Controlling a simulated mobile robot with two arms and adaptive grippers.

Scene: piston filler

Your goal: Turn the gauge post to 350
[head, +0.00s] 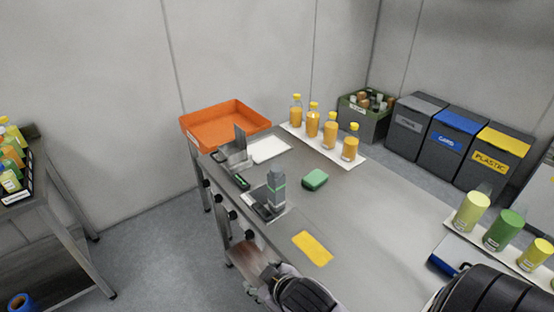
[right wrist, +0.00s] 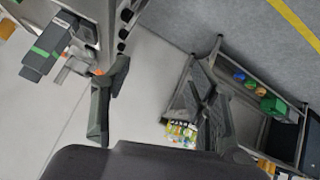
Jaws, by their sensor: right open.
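The gauge post (head: 277,188) is a grey upright block with a green band. It stands on a small dark and light base near the left edge of the steel table (head: 365,210). In the right wrist view the post (right wrist: 45,52) shows at the upper left, tilted by the camera's angle. I cannot read any number on its scale. My right gripper (head: 265,277) is low in the head view, by the table's left edge, apart from the post. In the right wrist view its two dark fingers (right wrist: 155,108) are spread with nothing held between them. My left gripper is not in view.
Bottles stand on a white strip (head: 325,150); cups stand at right. The table's middle is clear.

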